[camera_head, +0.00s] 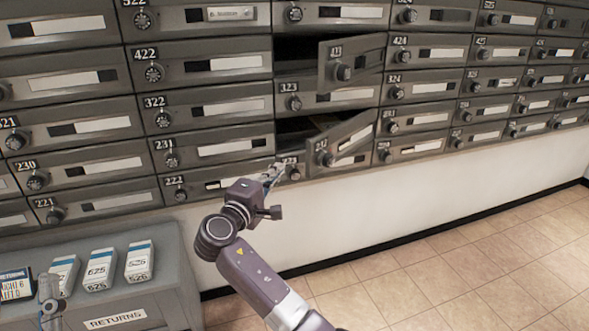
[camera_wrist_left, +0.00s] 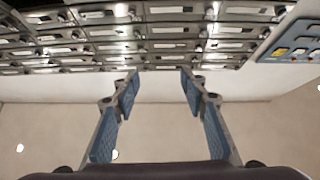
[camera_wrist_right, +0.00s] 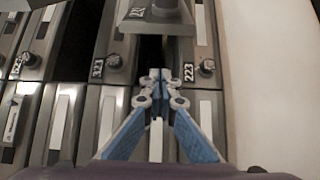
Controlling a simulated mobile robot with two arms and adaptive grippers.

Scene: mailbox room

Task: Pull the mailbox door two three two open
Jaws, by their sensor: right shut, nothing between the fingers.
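The mailbox door 232 (camera_head: 346,139) stands swung open from the grey mailbox wall, between box 323 above and box 223 below. Its dark compartment shows behind it. In the right wrist view the open door (camera_wrist_right: 155,14) is at the top, with its label and round lock. My right gripper (camera_head: 272,174) is just left of and below the door in the head view, fingers together and empty. In the right wrist view its closed fingertips (camera_wrist_right: 161,74) are in front of the dark opening, apart from the door panel. My left gripper (camera_wrist_left: 160,78) is open and empty, facing the mailboxes from farther back.
Another mailbox door (camera_head: 352,62) stands open higher in the same column. The other visible doors look shut. A grey returns bin (camera_head: 180,270) with several white boxes on it stands at lower left. The tiled floor (camera_head: 450,270) at right is clear.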

